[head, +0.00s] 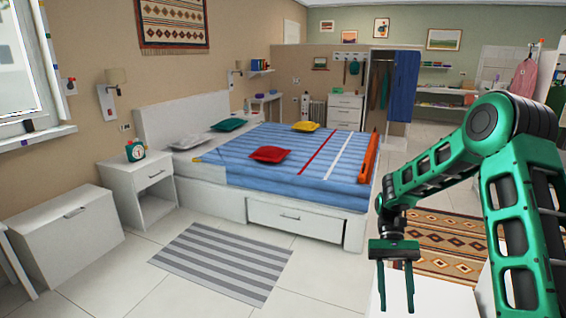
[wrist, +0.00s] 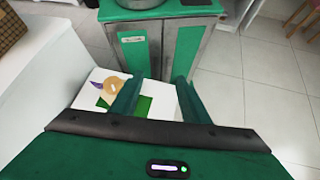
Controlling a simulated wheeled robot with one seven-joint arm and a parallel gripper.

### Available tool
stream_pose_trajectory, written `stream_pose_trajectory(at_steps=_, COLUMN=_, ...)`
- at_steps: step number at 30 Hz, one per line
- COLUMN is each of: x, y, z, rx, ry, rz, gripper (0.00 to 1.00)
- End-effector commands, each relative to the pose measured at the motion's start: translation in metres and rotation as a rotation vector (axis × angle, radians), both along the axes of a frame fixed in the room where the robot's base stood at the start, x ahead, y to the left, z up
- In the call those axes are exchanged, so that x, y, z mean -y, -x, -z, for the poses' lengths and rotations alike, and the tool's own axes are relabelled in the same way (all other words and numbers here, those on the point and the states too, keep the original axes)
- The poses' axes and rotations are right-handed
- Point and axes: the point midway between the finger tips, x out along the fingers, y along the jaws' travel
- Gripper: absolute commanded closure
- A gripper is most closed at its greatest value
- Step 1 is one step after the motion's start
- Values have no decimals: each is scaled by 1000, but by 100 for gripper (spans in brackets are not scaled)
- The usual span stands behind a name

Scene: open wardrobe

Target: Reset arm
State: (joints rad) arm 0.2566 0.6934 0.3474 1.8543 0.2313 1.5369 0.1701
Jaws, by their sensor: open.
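My gripper (head: 396,296) hangs at the lower right of the head view, pointing down from my green arm. Its two dark fingers are apart, with nothing between them. It is above a white surface (head: 440,298) that is partly hidden by my arm. In the wrist view my gripper (wrist: 157,84) shows two green fingers spread apart. Beyond and below them lies a white sheet or panel (wrist: 105,76) with orange, purple and green shapes. I cannot tell whether the fingers touch it. An open wardrobe (head: 380,85) with a blue door (head: 405,88) stands far back.
A bed (head: 290,215) with a blue striped cover and several pillows fills the middle. A nightstand (head: 148,180) with a clock (head: 136,151) stands left of it. A grey striped rug (head: 215,262) lies in front. A patterned rug (head: 440,245) lies behind my arm. Tiled floor is open at front.

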Motion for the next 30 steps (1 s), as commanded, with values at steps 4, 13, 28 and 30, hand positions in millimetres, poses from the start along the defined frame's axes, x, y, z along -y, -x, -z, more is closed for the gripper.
stream_pose_trajectory(at_steps=4, x=21, y=13, z=-27, rx=86, ry=49, rz=12, gripper=58)
stream_pose_trajectory(at_steps=13, x=58, y=45, z=-72, rx=252, ry=131, rz=47, gripper=58)
stream_pose_trajectory(at_steps=28, x=104, y=120, z=-126, rx=530, ry=224, rz=132, gripper=58)
stream_pose_trajectory(at_steps=30, x=108, y=131, z=-131, rx=568, ry=232, rz=145, gripper=58)
